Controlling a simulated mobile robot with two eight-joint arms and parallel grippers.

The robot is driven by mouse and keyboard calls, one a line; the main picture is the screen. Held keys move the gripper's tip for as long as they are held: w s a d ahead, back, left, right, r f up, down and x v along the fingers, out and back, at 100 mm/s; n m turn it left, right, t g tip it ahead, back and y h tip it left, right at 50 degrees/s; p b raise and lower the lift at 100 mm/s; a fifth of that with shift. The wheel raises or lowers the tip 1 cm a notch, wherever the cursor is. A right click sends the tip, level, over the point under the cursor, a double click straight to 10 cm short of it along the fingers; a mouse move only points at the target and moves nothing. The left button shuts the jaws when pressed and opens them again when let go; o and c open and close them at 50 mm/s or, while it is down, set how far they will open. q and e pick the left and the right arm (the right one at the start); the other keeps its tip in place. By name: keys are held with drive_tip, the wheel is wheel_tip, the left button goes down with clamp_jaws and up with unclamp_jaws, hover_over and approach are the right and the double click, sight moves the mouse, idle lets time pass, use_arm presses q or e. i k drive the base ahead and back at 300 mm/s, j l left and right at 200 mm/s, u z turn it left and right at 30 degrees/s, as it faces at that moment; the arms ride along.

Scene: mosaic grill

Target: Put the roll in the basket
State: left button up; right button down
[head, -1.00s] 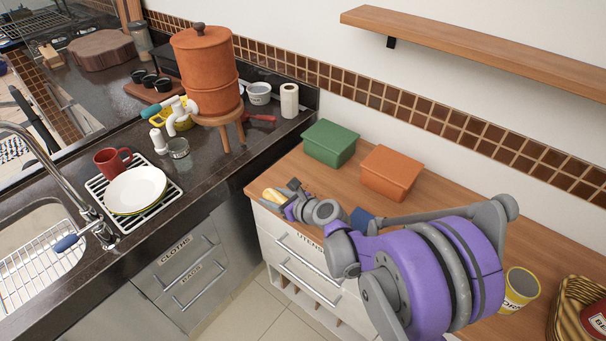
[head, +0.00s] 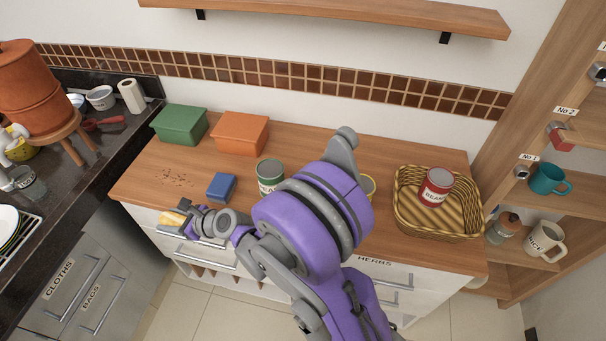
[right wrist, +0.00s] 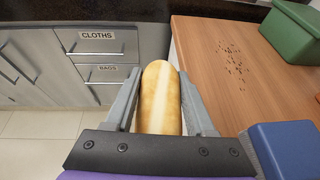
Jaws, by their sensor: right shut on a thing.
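The roll (right wrist: 161,98) is a long golden bread roll. In the right wrist view it lies between the two fingers of my right gripper (right wrist: 160,105), which is shut on it. In the head view the roll (head: 173,217) shows at the tip of my right gripper (head: 184,222), by the counter's front left edge. The wicker basket (head: 408,222) stands at the right end of the wooden counter, well to the right of the roll. A red can labelled BEANS (head: 436,188) is in it. My left gripper is not in view.
The wooden counter (head: 140,188) has crumbs at its left. A green box (head: 180,125), an orange box (head: 240,133), a blue box (head: 221,187) and a green can (head: 270,174) stand on it. A yellow can is partly hidden behind my arm. Shelves stand at the right.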

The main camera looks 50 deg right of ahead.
sight(431, 226)
drive_tip(key=k+l, duration=0.2)
drive_tip(key=k, duration=0.25)
drive_tip(key=k+l, duration=0.2)
drive_tip(key=k, duration=0.2)
drive_tip(key=k+l, duration=0.2)
drive_tip(key=k, duration=0.25)
drive_tip(key=k+l, duration=0.2)
drive_tip(key=k, duration=0.2)
drive_tip(key=k+l, duration=0.35)
drive_tip(key=l, duration=0.2)
drive_tip(key=i+l, duration=0.1)
